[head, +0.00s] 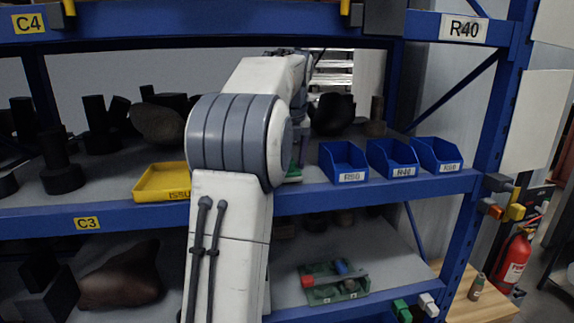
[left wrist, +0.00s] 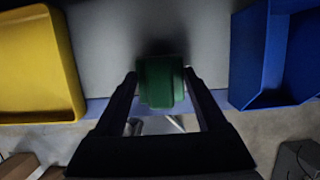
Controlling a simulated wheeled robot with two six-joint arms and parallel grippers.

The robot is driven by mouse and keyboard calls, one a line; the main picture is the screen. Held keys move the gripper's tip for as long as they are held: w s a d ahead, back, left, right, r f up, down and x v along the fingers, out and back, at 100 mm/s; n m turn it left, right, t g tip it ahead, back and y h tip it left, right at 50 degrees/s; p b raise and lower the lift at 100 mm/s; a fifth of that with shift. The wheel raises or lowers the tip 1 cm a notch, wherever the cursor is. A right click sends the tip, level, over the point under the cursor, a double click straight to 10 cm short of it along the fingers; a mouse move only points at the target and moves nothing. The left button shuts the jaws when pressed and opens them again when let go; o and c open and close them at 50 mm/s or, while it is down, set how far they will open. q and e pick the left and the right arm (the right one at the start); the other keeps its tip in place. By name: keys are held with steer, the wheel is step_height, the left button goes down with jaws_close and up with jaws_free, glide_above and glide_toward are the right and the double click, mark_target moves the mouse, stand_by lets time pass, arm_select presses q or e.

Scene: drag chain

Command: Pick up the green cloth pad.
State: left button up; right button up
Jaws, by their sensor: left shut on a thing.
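The green cloth pad (left wrist: 160,82) is between the two fingers of my left gripper (left wrist: 160,76) in the left wrist view. The fingers press on its left and right sides. The pad appears in front of the shelf's front edge, with a dark shadow on the shelf behind it. I cannot tell how high it is above the shelf. In the head view my left arm hides the gripper and most of the pad; a small green part (head: 294,173) shows at the arm's right edge. My right gripper is in neither view.
A yellow tray (head: 147,194) stands left of my arm on the middle shelf (head: 108,200). Three blue bins (head: 343,165) stand to the right. Dark parts crowd the shelf's left. The lower shelf holds a green tray (head: 352,294). An upper shelf beam (head: 180,20) runs above.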

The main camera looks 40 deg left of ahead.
arm_select(q)
steer(key=s+d+b, duration=0.4)
steer(key=s+d, duration=0.7)
steer(key=d, duration=0.2)
steer(key=shift+s+d+r, duration=0.25)
steer(key=shift+s+d, duration=0.1)
steer(key=shift+s, duration=0.05)
